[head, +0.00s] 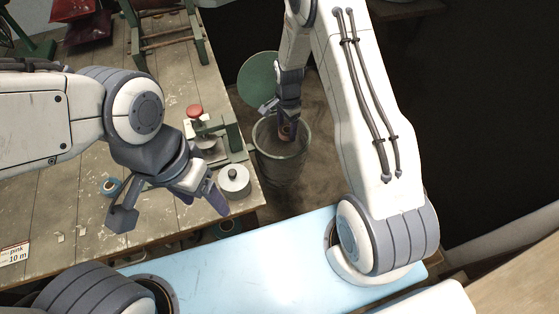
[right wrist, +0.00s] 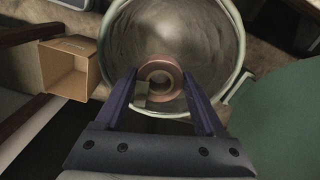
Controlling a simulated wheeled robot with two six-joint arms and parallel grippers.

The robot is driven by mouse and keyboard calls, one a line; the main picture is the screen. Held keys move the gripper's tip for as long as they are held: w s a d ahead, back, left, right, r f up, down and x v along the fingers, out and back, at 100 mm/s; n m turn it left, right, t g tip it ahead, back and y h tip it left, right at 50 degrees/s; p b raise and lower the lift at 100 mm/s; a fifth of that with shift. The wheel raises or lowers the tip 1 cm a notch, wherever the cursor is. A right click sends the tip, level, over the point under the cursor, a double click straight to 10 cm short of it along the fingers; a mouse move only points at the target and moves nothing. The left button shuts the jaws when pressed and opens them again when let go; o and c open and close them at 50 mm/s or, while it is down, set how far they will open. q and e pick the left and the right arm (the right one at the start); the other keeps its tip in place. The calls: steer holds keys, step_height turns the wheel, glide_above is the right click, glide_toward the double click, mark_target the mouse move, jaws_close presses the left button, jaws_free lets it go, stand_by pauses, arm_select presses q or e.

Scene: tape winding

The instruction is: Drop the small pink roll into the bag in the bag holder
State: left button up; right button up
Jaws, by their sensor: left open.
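My right gripper (head: 287,122) points down over a grey-green bin (head: 283,172). It is shut on a small pinkish-brown roll (head: 287,132), which sits between the fingertips at the bin's mouth. In the right wrist view, the roll (right wrist: 161,76) is seen end-on with its round hole, and a small grey piece (right wrist: 140,97) is beside it. My left gripper (head: 168,205) is open and empty over the table's front edge. Red bags (head: 88,22) are at the far left back. I cannot tell for sure which object is the bag holder.
A round green lid (head: 258,72) stands behind the bin. An open cardboard box (right wrist: 68,68) is near the bin.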

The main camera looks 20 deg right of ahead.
steer(key=o, duration=0.4)
steer(key=shift+c, duration=0.2)
steer(key=shift+r, duration=0.1)
step_height(320, 180, up, 10)
steer(key=b, duration=0.1)
steer(key=shift+r, duration=0.15)
steer(key=s+a+r+n, duration=0.9)
steer(key=s+a, duration=0.1)
steer(key=a, duration=0.2)
steer(key=s+a+r+n, duration=0.1)
steer(key=s+r+n, duration=0.1)
steer(key=s+n, duration=0.4)
steer(key=s+a+r+n+y, duration=0.1)
steer(key=s+a+r+n, duration=0.1)
steer(key=s+n, duration=0.5)
steer(key=s, duration=0.6)
steer(key=shift+s+a+r, duration=0.15)
steer(key=shift+a+r, duration=0.15)
